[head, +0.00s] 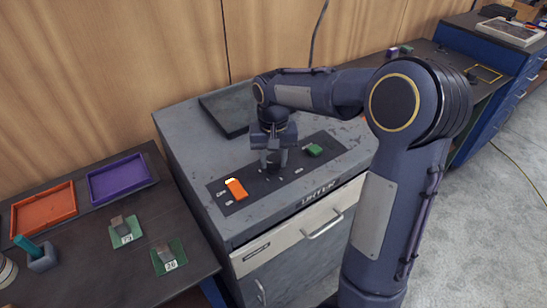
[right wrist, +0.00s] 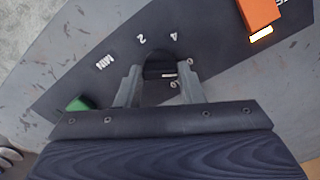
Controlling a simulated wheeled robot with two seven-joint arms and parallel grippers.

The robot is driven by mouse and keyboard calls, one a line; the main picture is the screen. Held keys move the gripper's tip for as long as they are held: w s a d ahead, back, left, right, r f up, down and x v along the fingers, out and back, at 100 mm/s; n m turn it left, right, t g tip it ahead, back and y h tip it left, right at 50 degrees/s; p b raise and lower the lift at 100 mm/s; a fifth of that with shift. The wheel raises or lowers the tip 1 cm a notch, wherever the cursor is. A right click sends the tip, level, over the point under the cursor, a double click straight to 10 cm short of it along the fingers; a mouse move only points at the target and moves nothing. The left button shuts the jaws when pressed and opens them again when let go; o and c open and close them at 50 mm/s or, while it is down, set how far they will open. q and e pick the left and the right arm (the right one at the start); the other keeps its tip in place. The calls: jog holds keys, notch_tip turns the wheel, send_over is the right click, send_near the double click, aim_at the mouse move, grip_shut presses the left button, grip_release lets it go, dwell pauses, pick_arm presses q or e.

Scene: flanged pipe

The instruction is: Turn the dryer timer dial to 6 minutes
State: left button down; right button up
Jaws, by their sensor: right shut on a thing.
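The dark timer dial (right wrist: 160,70) sits on the dryer's black control panel (head: 250,195). In the right wrist view the printed marks "MIN", "2" and "4" show beside it; a "6" mark cannot be made out. My right gripper (right wrist: 160,76) points down at the panel, its two grey fingers shut on the dial's sides. In the head view the right gripper (head: 273,163) stands over the middle of the panel and mostly hides the dial. The dial's pointer direction is not clear. My left gripper is not in view.
An orange switch (head: 237,190) with a lit end is left of the dial and a green button (head: 314,150) is right of it. The dryer's drawer handle (head: 323,226) is below. A table at left holds orange (head: 43,209) and purple (head: 122,177) trays.

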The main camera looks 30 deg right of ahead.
aim_at(274, 162)
dwell(0.4)
jog(key=o, duration=1)
jog(key=shift+r, duration=0.1)
notch_tip(274, 162, up, 8)
jog(key=shift+f, duration=0.15)
